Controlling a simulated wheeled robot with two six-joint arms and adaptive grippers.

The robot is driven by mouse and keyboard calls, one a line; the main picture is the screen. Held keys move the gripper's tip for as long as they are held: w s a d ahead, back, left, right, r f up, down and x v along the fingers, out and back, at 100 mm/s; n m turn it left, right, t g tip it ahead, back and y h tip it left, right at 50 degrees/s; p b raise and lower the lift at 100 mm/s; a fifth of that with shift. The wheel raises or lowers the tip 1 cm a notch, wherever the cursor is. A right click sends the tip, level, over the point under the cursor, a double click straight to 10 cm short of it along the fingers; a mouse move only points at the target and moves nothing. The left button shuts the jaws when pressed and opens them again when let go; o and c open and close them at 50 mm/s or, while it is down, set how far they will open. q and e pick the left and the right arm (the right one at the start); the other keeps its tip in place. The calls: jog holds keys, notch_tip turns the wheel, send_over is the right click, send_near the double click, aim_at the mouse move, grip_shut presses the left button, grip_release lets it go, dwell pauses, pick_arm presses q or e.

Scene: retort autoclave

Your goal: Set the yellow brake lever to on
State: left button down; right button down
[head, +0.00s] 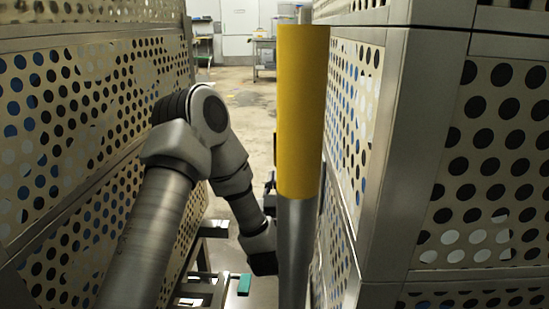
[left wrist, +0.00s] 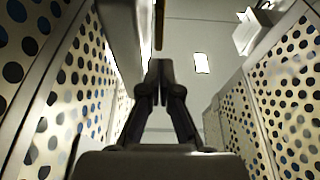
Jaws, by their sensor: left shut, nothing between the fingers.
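The brake lever appears as a metal bar with a thick yellow sleeve (head: 302,110), standing upright in the middle of the head view. A thin yellowish strip (left wrist: 159,25), perhaps part of it, shows at the top of the left wrist view. My left gripper (head: 269,190) is mostly hidden behind the bar in the head view. In the left wrist view its two fingers (left wrist: 159,82) are together and empty, just below the strip. I cannot tell whether they touch the lever. My right gripper is in neither view.
Perforated metal basket stacks stand close on the left (head: 90,120) and right (head: 480,150), leaving a narrow gap for my left arm. A dark frame with green pads (head: 244,284) is low between them. Open floor (head: 245,110) and a bench (head: 264,50) lie beyond.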

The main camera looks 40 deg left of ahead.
aim_at(275, 150)
pick_arm(q)
jog(key=b+x, duration=0.2)
jog(key=x, duration=0.9)
jog(key=shift+w+a, duration=0.1)
